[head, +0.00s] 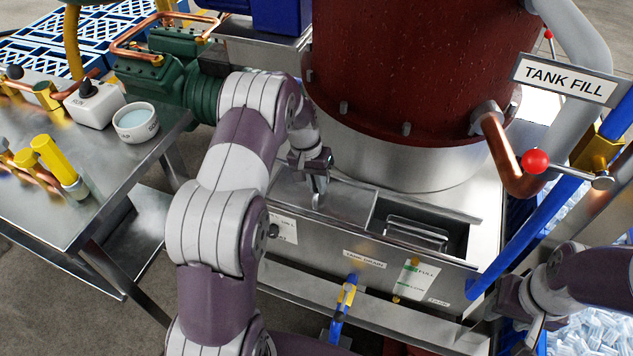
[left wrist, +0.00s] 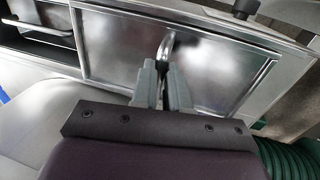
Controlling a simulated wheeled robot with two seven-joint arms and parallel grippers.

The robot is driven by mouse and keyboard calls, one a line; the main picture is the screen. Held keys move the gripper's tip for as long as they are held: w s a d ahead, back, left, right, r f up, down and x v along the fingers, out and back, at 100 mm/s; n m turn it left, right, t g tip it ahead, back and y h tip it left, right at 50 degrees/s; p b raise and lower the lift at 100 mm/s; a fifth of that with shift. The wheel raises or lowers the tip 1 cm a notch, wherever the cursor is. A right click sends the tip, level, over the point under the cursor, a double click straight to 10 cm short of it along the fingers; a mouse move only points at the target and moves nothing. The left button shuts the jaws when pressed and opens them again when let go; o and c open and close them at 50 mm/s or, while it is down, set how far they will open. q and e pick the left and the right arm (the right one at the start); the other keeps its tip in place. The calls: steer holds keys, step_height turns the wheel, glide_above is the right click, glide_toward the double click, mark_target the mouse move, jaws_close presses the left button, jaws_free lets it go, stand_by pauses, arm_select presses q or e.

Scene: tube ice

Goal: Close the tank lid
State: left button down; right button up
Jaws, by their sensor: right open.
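The steel tank (head: 328,238) stands below the dark red drum. Its flat metal lid (head: 345,203) covers the left part of the top; the right part is an open gap. My left gripper (head: 318,184) is over the lid, pointing down at it. In the left wrist view the left fingers (left wrist: 163,75) are close together at a shiny metal handle (left wrist: 168,43) on the lid (left wrist: 215,70). I cannot tell whether they are clamped on it. My right gripper (head: 528,325) is open at the lower right, apart from the tank and partly cut off.
A wire handle or rack (head: 416,231) shows inside the open gap. The red drum (head: 420,65) rises close behind. A copper pipe (head: 508,160), a red-knobbed valve (head: 536,161) and a blue pipe (head: 530,240) stand at the right. A steel workbench (head: 75,200) is at the left.

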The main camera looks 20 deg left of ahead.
arm_select(q)
steer(key=shift+d, duration=0.15)
steer(key=shift+d+r, duration=0.1)
steer(key=shift+d, duration=0.2)
steer(key=d+p, duration=0.1)
steer(key=d, duration=0.2)
steer(key=d+p, duration=0.1)
steer(key=d, duration=0.3)
steer(key=d+p, duration=0.1)
steer(key=d, duration=0.3)
steer(key=shift+w+r, duration=0.1)
steer(key=shift+w, duration=0.15)
steer(key=w+d+p, duration=0.1)
steer(key=d+p, duration=0.1)
steer(key=d, duration=1.3)
